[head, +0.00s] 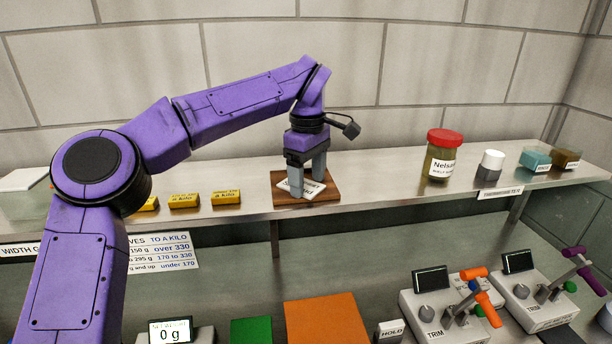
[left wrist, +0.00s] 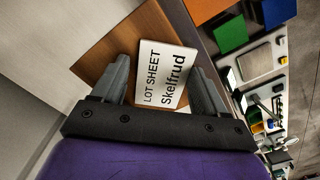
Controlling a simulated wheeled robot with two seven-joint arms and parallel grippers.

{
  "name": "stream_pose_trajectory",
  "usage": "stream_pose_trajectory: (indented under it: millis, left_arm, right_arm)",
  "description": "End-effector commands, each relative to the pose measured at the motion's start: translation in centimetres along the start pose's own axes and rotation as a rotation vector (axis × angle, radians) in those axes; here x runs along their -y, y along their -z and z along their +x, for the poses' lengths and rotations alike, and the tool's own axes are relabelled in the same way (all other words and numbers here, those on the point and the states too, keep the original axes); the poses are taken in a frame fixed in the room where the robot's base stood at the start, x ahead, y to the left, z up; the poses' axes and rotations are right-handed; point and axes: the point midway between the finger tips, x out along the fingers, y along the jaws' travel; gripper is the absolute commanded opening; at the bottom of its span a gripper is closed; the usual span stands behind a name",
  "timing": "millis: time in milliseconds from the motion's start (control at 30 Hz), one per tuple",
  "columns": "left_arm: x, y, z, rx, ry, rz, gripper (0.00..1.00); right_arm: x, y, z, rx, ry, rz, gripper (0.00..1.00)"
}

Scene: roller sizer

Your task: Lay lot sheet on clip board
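The lot sheet (head: 311,190), a small white card with black print, lies on the brown clip board (head: 332,190) on the shelf. In the left wrist view the lot sheet (left wrist: 163,75) reads "LOT SHEET Skelfrud", with the brown board (left wrist: 103,45) around it. My left gripper (head: 307,183) points down over the board. Its two fingers (left wrist: 160,80) stand apart on either side of the sheet, with a narrow gap showing at the left finger. I cannot tell if the right finger touches the sheet. My right gripper is in neither view.
On the shelf (head: 390,185), yellow blocks (head: 184,201) stand left of the board. A red-lidded jar (head: 442,157), a white-capped jar (head: 490,166) and small tubs (head: 535,158) stand to the right. The wall is close behind. Control boxes (head: 445,310) sit below.

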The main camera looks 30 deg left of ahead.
Motion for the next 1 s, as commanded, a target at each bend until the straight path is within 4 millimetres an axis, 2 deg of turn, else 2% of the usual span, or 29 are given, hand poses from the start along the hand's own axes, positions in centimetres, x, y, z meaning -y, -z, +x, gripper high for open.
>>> stream_pose_trajectory:
  millis: [833, 933, 1000]
  left_arm:
    - [0.2, -0.2, 0.7, 0.002, 0.019, 0.001, 0.88]
    - [0.1, -0.2, -0.1, 0.001, 0.017, 0.002, 0.88]
    - [0.1, -0.2, -1.4, 0.000, 0.013, 0.000, 0.88]
  right_arm:
    - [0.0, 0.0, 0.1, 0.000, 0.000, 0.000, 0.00]
    - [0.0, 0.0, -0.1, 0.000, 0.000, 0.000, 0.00]
    - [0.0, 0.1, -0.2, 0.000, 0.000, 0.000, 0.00]
